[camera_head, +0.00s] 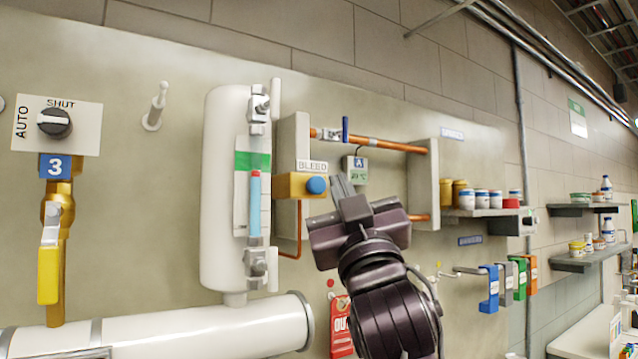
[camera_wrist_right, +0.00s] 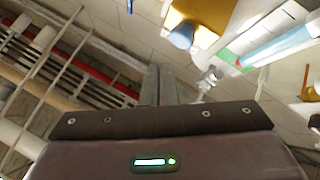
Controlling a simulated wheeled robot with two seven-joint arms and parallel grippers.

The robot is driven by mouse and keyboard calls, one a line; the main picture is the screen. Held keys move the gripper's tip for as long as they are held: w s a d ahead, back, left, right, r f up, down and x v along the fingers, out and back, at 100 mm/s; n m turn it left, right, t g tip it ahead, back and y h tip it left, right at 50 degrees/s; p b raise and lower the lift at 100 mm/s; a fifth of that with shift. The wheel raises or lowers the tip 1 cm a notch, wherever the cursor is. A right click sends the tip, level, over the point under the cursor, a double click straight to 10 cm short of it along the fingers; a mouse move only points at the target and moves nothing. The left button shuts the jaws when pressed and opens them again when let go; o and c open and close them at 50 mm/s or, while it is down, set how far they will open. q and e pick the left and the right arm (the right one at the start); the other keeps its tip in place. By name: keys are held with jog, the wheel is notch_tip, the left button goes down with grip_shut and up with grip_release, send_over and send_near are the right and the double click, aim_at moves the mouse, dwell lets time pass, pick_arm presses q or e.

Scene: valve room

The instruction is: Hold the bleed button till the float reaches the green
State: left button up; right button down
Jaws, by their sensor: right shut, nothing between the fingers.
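The bleed button (camera_head: 317,185) is a blue round knob on a yellow block (camera_head: 292,186) under a "BLEED" label. The sight gauge (camera_head: 255,205) on the white vessel (camera_head: 218,200) shows a light blue column with a small red float (camera_head: 255,173) at its top, just below the green band (camera_head: 252,161). My right gripper (camera_head: 341,186) is shut and empty, its fingertips just right of the button in the head view. In the right wrist view the fingertips (camera_wrist_right: 158,72) show apart from the blue button (camera_wrist_right: 182,36). My left gripper is not in view.
A copper pipe (camera_head: 385,143) with a blue-handled valve runs between brackets right of the vessel. A red tag (camera_head: 341,325) hangs below. A selector knob (camera_head: 54,123) and a yellow-handled valve (camera_head: 48,275) are at left. Shelves with jars (camera_head: 482,200) stand at right.

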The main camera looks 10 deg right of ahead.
jog(key=shift+w+a, duration=0.3)
jog(key=shift+w, duration=0.5)
jog(key=shift+w+a, duration=0.1)
jog(key=shift+w, duration=0.05)
dwell(1.5)
jog(key=shift+w, duration=0.2)
jog(key=shift+w+a, duration=0.2)
jog(key=shift+w, duration=0.25)
dwell(0.7)
jog(key=shift+s+f, duration=0.1)
dwell(1.5)
jog(key=shift+s+d+b, duration=0.3)
jog(key=shift+s+b, duration=0.2)
jog(key=shift+s, duration=0.2)
jog(key=shift+s, duration=0.1)
